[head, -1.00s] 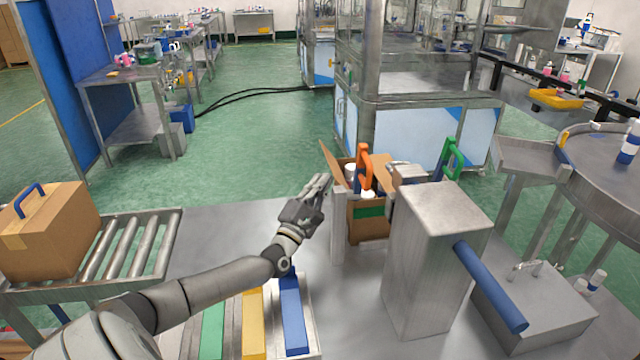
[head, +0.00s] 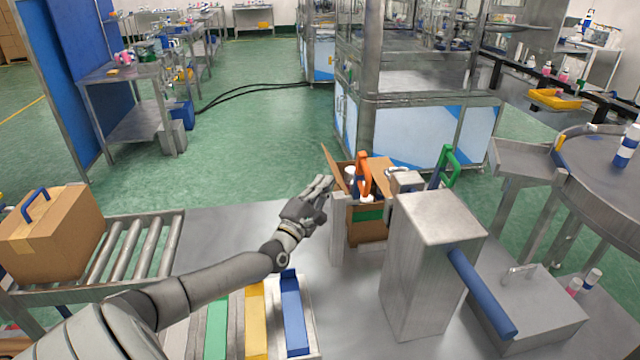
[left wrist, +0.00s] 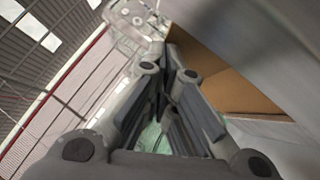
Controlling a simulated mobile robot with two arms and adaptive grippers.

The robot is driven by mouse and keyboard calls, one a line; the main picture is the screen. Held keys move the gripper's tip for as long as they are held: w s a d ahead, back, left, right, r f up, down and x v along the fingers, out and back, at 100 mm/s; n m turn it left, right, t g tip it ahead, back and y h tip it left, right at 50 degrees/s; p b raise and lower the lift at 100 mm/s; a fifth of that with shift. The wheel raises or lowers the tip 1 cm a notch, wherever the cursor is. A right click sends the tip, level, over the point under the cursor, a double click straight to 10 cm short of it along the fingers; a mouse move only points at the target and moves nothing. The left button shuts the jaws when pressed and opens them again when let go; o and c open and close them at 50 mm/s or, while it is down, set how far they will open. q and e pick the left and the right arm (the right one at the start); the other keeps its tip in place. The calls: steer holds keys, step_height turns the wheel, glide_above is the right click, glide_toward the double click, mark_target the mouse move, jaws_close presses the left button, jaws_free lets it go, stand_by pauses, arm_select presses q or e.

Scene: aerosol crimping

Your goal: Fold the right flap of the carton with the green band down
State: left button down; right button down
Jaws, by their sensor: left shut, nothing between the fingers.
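The carton with the green band (head: 368,215) stands open at the middle of the table, partly hidden by a grey post and a metal block. One brown flap (head: 333,168) stands up tilted at its left. Another brown panel (head: 383,177) rises at its right rear; I cannot tell whether it is the right flap. My left gripper (head: 325,186) is shut and empty, just left of the carton near the grey post. In the left wrist view its fingers (left wrist: 172,95) are together, with a brown cardboard surface (left wrist: 222,82) to their right. My right gripper is not in view.
An orange handle (head: 363,172) rises at the carton, and a green handle (head: 447,165) stands to its right. A metal block (head: 435,265) with a blue bar (head: 482,293) stands in front. Another carton (head: 55,235) sits on rollers at left.

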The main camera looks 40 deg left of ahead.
arm_select(q)
steer(key=w+d+r+m+g+h+p, duration=0.1)
steer(key=m+p, duration=0.1)
steer(key=p, duration=0.3)
steer(key=w+d+r+m+g+p, duration=0.1)
steer(key=m+g+p, duration=0.1)
steer(key=p, duration=0.4)
steer(key=shift+w+r+h, duration=0.1)
steer(key=shift+r+h, duration=0.25)
steer(key=shift+h, duration=0.05)
